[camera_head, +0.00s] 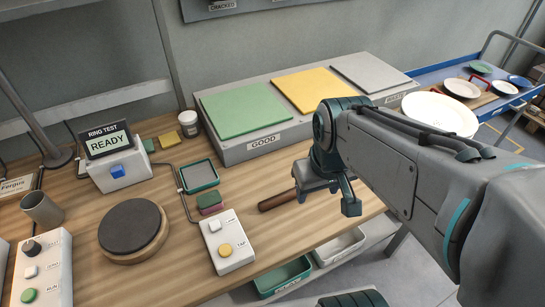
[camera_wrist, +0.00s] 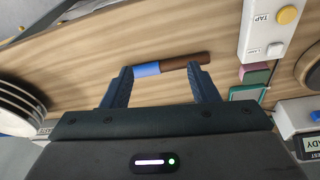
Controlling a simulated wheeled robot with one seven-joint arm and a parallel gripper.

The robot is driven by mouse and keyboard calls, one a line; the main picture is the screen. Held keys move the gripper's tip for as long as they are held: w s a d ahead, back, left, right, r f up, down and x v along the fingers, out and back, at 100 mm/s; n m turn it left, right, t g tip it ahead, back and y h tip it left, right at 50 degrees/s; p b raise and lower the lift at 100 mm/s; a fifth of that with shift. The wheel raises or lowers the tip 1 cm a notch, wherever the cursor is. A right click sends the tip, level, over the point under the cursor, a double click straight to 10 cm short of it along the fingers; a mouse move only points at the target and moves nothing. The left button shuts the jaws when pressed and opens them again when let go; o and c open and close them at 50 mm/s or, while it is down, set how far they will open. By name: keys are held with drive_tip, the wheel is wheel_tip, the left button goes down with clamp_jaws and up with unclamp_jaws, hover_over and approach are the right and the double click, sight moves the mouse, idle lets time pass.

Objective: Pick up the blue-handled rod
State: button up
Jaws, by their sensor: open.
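The rod lies on the wooden worktop near its front edge. In the wrist view its blue handle (camera_wrist: 148,69) is at the left and its brown part (camera_wrist: 190,60) runs to the right. In the head view only the brown part (camera_head: 276,201) shows; my gripper hides the rest. My gripper (camera_head: 326,190) is open over the rod. In the wrist view the open fingers (camera_wrist: 160,74) stand at either side, with the rod running across from one fingertip toward and past the other. I cannot tell whether they touch it.
A white box with TAP and LAMP buttons (camera_head: 231,242), a green-rimmed tray (camera_head: 199,176) and sponges (camera_head: 210,203) lie left of the rod. A grey block with coloured pads (camera_head: 262,143) stands behind. Plates (camera_head: 440,110) are at the right. Bins (camera_head: 282,278) hang below the front edge.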

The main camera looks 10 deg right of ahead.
drive_tip(key=w+n+g, duration=0.1)
drive_tip(key=w+n, duration=0.5)
drive_tip(key=n, duration=0.3)
drive_tip(key=n+g, duration=0.2)
drive_tip(key=n, duration=0.9)
hover_over(294, 192)
drive_tip(key=w, duration=0.1)
drive_tip(key=f, duration=0.6)
drive_tip(key=d+f, duration=0.1)
drive_tip(key=f, duration=0.2)
drive_tip(key=shift+w+f+p, duration=0.15)
drive_tip(key=shift+f+p, duration=0.15)
drive_tip(key=shift+p, duration=0.05)
drive_tip(key=shift+f, duration=2.7)
drive_tip(key=c, duration=1.1)
